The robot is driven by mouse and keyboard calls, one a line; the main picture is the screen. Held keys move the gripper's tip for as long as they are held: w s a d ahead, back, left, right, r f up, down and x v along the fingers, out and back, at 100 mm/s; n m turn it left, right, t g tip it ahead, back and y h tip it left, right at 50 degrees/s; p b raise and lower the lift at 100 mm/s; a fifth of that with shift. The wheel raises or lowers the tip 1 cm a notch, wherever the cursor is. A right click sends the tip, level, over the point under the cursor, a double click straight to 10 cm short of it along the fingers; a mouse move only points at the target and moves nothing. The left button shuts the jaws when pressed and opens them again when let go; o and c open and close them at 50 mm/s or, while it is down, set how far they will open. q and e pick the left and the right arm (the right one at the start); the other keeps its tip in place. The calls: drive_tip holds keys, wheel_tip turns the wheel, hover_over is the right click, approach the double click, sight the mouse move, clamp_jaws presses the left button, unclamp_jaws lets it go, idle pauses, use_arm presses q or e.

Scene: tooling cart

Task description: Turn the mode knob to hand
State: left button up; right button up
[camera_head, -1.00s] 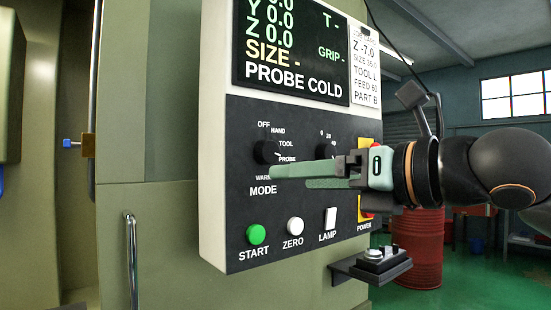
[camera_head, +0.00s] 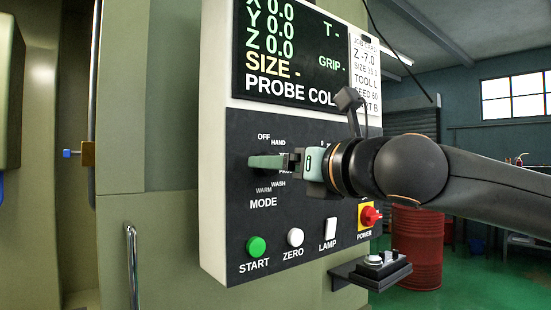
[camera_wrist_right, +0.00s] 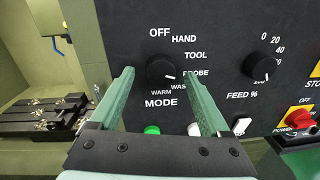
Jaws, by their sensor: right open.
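The mode knob (camera_wrist_right: 158,66) is a round black knob on the dark control panel, with the labels OFF, HAND, TOOL, PROBE, WASH and WARM around it. Its white mark points to the lower right, near PROBE. The HAND label (camera_wrist_right: 184,39) is above and right of the knob. My right gripper (camera_wrist_right: 158,74) is open, with one green finger to each side of the knob; contact cannot be told. In the head view the right gripper (camera_head: 266,161) hides the knob. My left gripper is not in view.
The feed knob (camera_wrist_right: 262,67) is to the right. Below are the green start button (camera_head: 256,247), white zero button (camera_head: 295,237), lamp switch (camera_head: 331,229) and red power switch (camera_head: 370,216). A screen (camera_head: 290,50) is above. A small shelf (camera_head: 372,272) juts out at lower right.

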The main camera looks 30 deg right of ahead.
drive_tip(key=shift+w, duration=0.85)
clamp_jaws()
